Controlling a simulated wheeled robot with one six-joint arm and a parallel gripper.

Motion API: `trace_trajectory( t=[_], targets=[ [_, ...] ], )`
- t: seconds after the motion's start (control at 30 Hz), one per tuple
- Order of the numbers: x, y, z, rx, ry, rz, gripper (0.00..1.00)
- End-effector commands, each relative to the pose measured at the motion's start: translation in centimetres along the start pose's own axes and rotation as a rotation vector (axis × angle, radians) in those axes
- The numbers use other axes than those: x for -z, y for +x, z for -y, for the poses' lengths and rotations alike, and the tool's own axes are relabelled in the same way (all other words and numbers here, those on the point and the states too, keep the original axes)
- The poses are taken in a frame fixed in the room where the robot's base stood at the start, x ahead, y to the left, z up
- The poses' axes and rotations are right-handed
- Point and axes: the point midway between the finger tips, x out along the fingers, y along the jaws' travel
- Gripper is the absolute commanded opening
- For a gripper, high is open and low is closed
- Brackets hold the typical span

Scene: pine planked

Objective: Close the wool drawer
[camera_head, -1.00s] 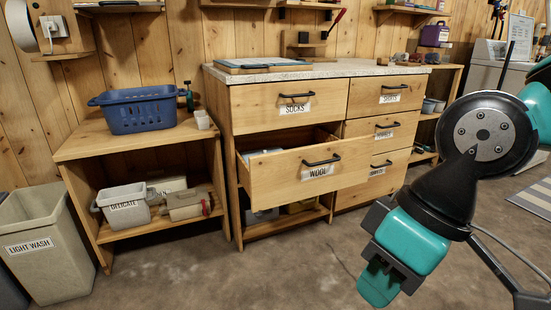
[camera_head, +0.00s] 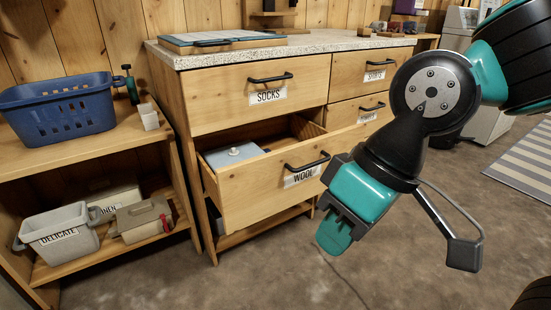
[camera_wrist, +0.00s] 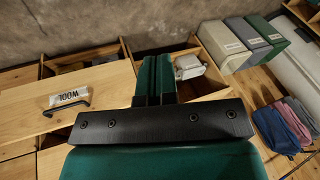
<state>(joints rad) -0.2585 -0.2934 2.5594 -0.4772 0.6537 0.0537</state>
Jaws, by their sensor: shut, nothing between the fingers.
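The wool drawer (camera_head: 250,192), labelled WOOL, has a pale wood front and a black bar handle (camera_head: 307,162). It stands pulled out below the socks drawer (camera_head: 225,100), and a blue-grey thing with a white top (camera_head: 232,154) shows inside. In the wrist view the wool drawer's front (camera_wrist: 35,116) and label lie at the left. My gripper (camera_head: 334,237) has teal fingers, shut and empty, pointing down in front of the cabinet, right of and lower than the handle. It appears apart from the drawer. The closed fingers also show in the wrist view (camera_wrist: 154,78).
On the left, a shelf bears a blue basket (camera_head: 60,112) and a grey DELICATE bin (camera_head: 62,232). Shirts drawer (camera_head: 366,68) is shut. Floor (camera_head: 240,280) in front is clear; a striped rug (camera_head: 505,160) lies right.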

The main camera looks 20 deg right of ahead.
Motion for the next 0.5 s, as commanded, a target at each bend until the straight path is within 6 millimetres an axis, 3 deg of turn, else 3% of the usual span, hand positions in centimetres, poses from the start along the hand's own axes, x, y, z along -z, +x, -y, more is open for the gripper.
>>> trace_trajectory(
  t=[0.03, 0.2, 0.3, 0.5],
  targets=[
    [0.6, 2.3, -1.0, 0.005, 0.061, -0.051, 0.00],
    [5.8, 8.9, -5.4, 0.066, 0.423, -0.387, 0.00],
    [9.2, 11.8, -8.8, 0.157, 0.667, -0.632, 0.00],
    [13.1, 13.9, -15.3, 0.416, 1.029, -1.059, 0.00]
  ],
)
